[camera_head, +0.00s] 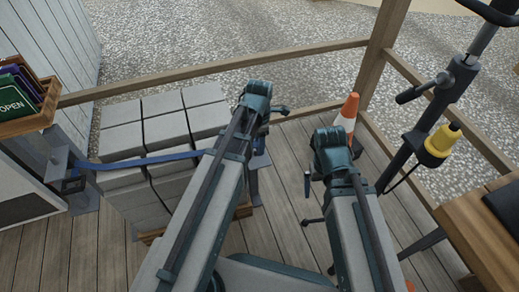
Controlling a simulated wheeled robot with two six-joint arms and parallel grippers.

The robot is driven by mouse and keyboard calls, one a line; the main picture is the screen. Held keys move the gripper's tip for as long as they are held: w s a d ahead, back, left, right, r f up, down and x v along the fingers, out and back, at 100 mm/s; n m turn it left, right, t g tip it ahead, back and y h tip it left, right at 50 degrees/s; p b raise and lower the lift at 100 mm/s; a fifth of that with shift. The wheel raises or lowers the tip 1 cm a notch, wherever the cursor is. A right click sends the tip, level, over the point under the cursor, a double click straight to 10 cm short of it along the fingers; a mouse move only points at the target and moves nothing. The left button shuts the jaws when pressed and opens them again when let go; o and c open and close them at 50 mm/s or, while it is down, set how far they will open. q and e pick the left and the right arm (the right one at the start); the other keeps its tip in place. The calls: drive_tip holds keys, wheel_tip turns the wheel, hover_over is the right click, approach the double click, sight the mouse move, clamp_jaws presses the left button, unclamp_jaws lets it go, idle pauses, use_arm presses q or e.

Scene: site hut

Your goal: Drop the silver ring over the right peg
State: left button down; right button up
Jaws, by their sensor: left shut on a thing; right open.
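I see neither the silver ring nor the right peg in the head view. My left arm reaches from the bottom centre to a teal joint in front of the stacked blocks. My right arm reaches up from the bottom to a teal joint near the cone. The far links fold down behind the upper links, so I see the fingertips of neither gripper. Whatever is in the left gripper is hidden as well.
Strapped grey blocks (150,130) stand left of centre, a blue strap (150,160) across them. An orange and white cone (347,113) stands by the rail. A post holds a yellow cup (442,140). A wooden table (485,225) is right, a wooden box (35,122) far left.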

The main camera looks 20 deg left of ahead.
use_arm(q)
drive_tip(key=shift+f, duration=0.2)
wheel_tip(320, 180, down, 7)
drive_tip(key=b, duration=0.7)
drive_tip(key=shift+r, duration=0.1)
idle(0.4)
drive_tip(key=shift+c, duration=1.3)
unclamp_jaws()
drive_tip(key=shift+w, duration=0.1)
drive_tip(key=shift+r, duration=0.15)
drive_tip(key=shift+r+p, duration=0.65)
drive_tip(key=shift+p, duration=0.15)
wheel_tip(320, 180, up, 12)
drive_tip(key=p, duration=1.2)
drive_tip(key=shift+d+r, duration=0.1)
drive_tip(key=shift+r, duration=0.05)
